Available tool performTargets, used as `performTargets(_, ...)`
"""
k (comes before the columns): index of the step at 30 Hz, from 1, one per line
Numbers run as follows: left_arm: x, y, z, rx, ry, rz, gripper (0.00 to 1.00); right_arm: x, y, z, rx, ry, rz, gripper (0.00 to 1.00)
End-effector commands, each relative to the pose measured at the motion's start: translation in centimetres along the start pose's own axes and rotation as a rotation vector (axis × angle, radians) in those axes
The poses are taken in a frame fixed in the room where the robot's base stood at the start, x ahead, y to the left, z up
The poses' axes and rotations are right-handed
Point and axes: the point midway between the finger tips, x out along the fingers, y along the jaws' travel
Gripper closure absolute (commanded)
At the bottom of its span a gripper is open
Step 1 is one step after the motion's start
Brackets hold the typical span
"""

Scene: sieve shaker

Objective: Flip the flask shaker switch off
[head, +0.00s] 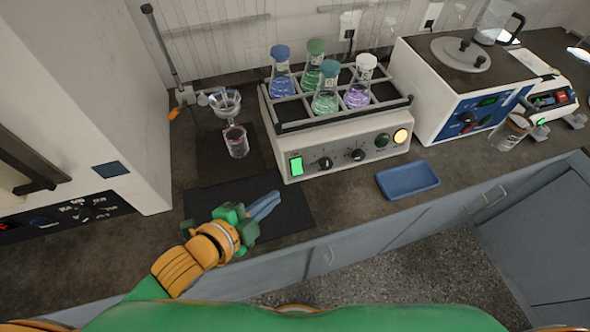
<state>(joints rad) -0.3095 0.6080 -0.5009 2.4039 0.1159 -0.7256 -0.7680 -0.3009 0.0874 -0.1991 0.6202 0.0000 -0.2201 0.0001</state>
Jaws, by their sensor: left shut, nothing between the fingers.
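The flask shaker (343,148) is a white box with a rack of several flasks on top, in the middle of the head view. Its green-lit switch (296,166) is at the left end of the front panel. Knobs, a green button and a glowing yellow-white lamp sit to the right of it. My left gripper (272,200) is shut and empty, over the dark mat in front of the shaker. Its fingertips are apart from the switch, lower and to the left of it. My right gripper is not in view.
A blue tray (408,180) lies right of the shaker's front. A small beaker (236,141) with dark pink liquid stands to the left on another mat. A white machine (462,90) stands at the right. The counter's front edge runs below my left gripper.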

Motion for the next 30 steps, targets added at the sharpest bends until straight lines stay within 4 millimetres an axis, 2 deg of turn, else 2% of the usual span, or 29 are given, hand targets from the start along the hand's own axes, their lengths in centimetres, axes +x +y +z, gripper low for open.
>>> performTargets(5,1.2,-0.1,0.1,-0.003,-0.002,-0.002,1.0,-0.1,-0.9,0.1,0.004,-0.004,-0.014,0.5)
performTargets(18,10.5,0.0,0.2,-0.002,-0.002,0.0,1.0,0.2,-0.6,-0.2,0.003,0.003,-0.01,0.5)
performTargets(24,12.4,0.1,2.4,0.0,-0.003,0.001,1.0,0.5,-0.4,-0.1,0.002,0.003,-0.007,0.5)
performTargets(30,12.8,0.0,2.9,-0.001,-0.002,0.0,1.0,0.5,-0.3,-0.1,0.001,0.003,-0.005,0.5)
